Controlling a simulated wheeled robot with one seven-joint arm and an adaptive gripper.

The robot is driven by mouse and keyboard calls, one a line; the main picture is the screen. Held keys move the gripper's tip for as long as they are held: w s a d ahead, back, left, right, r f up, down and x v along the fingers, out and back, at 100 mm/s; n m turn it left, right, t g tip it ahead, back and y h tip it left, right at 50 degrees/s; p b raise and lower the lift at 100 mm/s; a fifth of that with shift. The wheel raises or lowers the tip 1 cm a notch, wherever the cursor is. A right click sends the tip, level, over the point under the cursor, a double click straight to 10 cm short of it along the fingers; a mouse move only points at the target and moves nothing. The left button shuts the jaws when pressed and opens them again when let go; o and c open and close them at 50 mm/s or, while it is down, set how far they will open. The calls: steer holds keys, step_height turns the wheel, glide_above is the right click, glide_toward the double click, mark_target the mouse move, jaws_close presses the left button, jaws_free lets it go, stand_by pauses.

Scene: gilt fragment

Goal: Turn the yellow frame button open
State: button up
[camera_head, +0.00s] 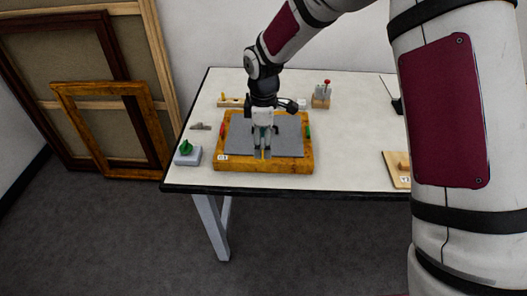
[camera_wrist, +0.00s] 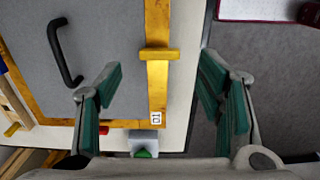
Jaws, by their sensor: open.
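The yellow frame button (camera_wrist: 159,54) is a small bar lying crosswise over one side of the gilt frame (camera_wrist: 157,90) in the wrist view. Its one end reaches slightly over the edge of the grey panel (camera_wrist: 110,35). In the head view the frame (camera_head: 290,167) lies flat on the table, and my gripper (camera_head: 262,154) is over its near side, largely hiding the button. My gripper (camera_wrist: 160,72) is open in the wrist view, with one green-padded finger on each side of the button and gaps to both. I cannot tell its exact height above the button.
A black handle (camera_wrist: 62,52) stands on the panel. A red button (camera_head: 222,130) and a green button (camera_head: 308,131) sit on the frame's sides. A grey block with a green top (camera_head: 187,152) stands left of the frame. The table's front edge (camera_head: 350,194) is close.

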steer(key=shift+f+p, duration=0.3)
steer(key=shift+f, duration=2.15)
steer(key=c, duration=1.1)
